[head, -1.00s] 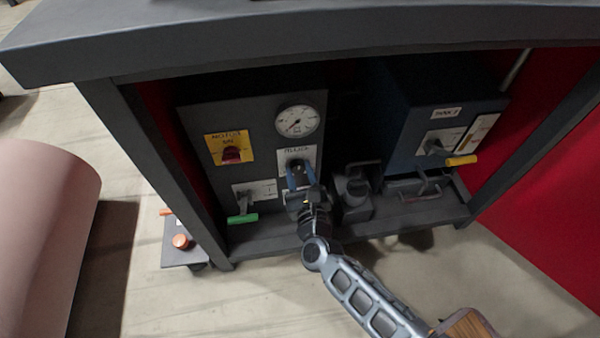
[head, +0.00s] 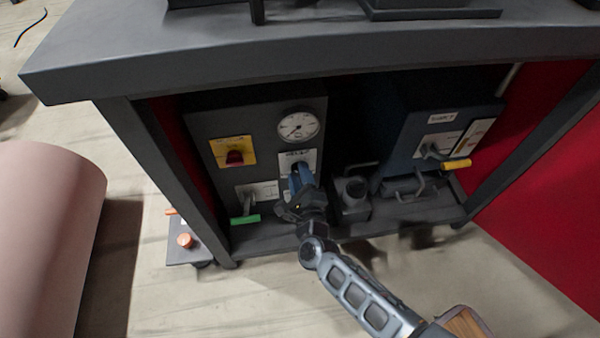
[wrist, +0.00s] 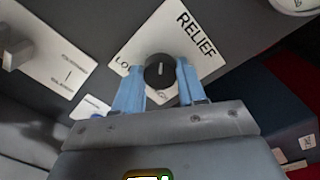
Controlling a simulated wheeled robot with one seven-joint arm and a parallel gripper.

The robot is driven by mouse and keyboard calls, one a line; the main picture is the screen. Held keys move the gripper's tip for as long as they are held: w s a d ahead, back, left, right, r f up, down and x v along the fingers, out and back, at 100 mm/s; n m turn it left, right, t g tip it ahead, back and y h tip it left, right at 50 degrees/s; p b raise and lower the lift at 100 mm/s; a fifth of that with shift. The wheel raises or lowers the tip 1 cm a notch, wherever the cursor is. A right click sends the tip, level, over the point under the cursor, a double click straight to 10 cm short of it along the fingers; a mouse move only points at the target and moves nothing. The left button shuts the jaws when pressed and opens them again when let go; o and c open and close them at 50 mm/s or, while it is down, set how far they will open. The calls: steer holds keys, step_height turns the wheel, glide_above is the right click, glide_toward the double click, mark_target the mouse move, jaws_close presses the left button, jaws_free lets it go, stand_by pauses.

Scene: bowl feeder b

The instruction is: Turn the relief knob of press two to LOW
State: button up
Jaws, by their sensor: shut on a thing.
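The relief knob (wrist: 159,71) is a round dark knob with a pale pointer line, on a white label plate (wrist: 183,32) marked RELIEF, with the letters LO visible at its left. My gripper (wrist: 160,82) has its two blue fingers on either side of the knob and is shut on it. The pointer line looks roughly upright in the wrist view. In the head view, my gripper (head: 300,178) reaches the dark control panel (head: 262,112) below the round gauge (head: 298,126) and hides most of the knob.
A red switch on a yellow plate (head: 221,146) and a green-handled lever (head: 245,219) are to the left on the panel. A blue unit (head: 416,120) with a yellow-handled lever (head: 456,164) stands to the right. The bench top (head: 300,50) overhangs the panel.

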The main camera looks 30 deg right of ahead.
steer(key=n+p, duration=0.1)
steer(key=n, duration=0.3)
steer(key=shift+a+n+p, duration=0.1)
steer(key=shift+n+p, duration=0.2)
steer(key=shift+p, duration=0.05)
steer(key=n+p, duration=0.1)
steer(key=n, duration=0.3)
steer(key=shift+h, duration=0.3)
steer(key=n, duration=0.2)
steer(key=n+p, duration=0.1)
steer(key=n, duration=0.2)
steer(key=shift+a+f+g, duration=0.1)
steer(key=shift+f+g, duration=0.1)
steer(key=shift+g, duration=0.1)
steer(key=shift+f+n+h+p, duration=0.1)
steer(key=shift+n+h+p, duration=0.3)
steer(key=shift+n, duration=1.7)
steer(key=o, duration=1.1)
steer(key=shift+c, duration=0.2)
